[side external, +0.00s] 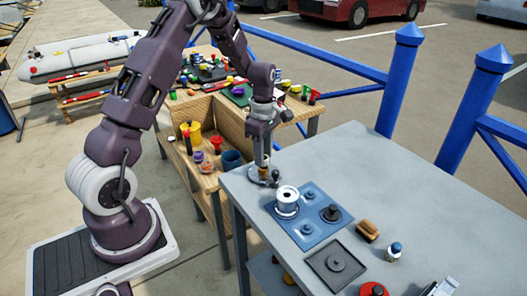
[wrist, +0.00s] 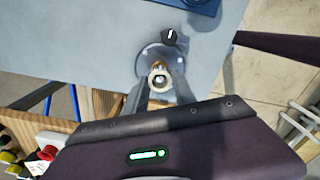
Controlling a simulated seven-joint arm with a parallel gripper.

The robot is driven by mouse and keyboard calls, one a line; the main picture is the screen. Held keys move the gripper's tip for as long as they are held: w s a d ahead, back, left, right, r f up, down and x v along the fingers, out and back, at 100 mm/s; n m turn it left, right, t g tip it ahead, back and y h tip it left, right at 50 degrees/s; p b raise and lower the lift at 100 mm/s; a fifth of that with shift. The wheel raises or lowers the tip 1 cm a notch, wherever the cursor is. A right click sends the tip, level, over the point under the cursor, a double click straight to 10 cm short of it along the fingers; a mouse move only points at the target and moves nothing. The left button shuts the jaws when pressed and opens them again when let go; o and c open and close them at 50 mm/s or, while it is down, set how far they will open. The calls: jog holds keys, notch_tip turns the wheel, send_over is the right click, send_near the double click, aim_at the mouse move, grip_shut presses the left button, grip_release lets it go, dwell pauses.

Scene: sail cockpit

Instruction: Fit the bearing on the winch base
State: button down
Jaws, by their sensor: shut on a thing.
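My gripper (wrist: 159,92) is shut on a small brass-coloured bearing (wrist: 159,80), with a finger on each side of it. The bearing is over a round grey winch base (wrist: 147,60) on the table corner. A pale round end shows in the bearing's middle. I cannot tell whether the bearing is around the base's post or just above it. In the side view my gripper (side external: 263,158) points straight down over the winch base (side external: 253,174), and its fingers mostly hide the bearing. A black knob (wrist: 169,36) stands at the base's edge.
A blue tray (side external: 313,236) beside the base holds a white drum (side external: 287,197) and a black part (side external: 331,212). A dark square plate (side external: 335,264), a wooden-backed brush (side external: 367,231) and a blue-capped jar (side external: 394,251) lie nearer. The table's far right (side external: 430,200) is clear.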

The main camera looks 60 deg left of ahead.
jog(key=shift+f, duration=0.9)
jog(key=c, duration=0.6)
grip_release()
jog(key=shift+o, duration=0.2)
jog(key=shift+r, duration=3.25)
